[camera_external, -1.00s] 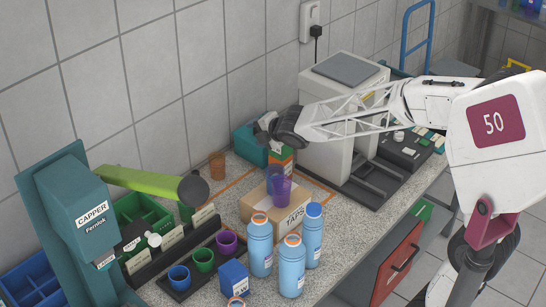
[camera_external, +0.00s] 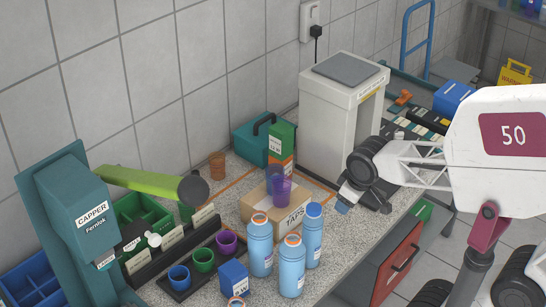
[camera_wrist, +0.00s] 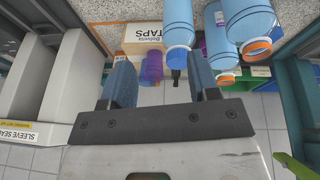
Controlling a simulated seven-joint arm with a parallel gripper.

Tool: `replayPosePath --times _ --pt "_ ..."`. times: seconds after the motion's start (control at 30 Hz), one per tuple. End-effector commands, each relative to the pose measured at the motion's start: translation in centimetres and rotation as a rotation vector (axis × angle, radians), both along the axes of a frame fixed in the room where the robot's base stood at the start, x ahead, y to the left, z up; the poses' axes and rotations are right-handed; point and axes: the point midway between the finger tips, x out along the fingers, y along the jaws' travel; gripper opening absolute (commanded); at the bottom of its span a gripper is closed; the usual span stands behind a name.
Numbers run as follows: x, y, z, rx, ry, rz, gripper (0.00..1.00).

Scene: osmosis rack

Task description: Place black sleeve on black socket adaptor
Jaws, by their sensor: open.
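My gripper (camera_external: 345,200) hangs over the front of the bench, right of the blue bottles. Its two blue-grey fingers are apart in the wrist view (camera_wrist: 163,75), with nothing held. I cannot identify the black sleeve for certain. A small dark object (camera_wrist: 176,76) shows between the fingertips in the wrist view, beyond them; it is too small to name. A black rack with label cards (camera_external: 170,245) stands at the left of the bench. I cannot tell which part, if any, is the black socket adaptor.
Light-blue bottles (camera_external: 291,268) stand left of my gripper. A cardboard TAPS box (camera_external: 260,210) and a purple translucent cup (camera_external: 279,189) are behind them. A white machine (camera_external: 335,120) stands at the back right. Coloured cups (camera_external: 203,259) sit by the CAPPER machine (camera_external: 85,205).

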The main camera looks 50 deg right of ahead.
Motion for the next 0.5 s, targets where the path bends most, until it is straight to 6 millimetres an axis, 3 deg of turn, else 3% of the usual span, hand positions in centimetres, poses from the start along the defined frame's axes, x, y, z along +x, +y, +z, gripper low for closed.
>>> replayPosePath --times 0.1,0.2,0.5 --pt "-2.6 0.6 -0.4 0.051 0.046 -0.08 0.55" --pt "-3.8 0.9 -0.7 0.076 0.071 -0.12 0.55" --pt "-4.3 1.0 -0.9 0.087 0.082 -0.14 0.55"
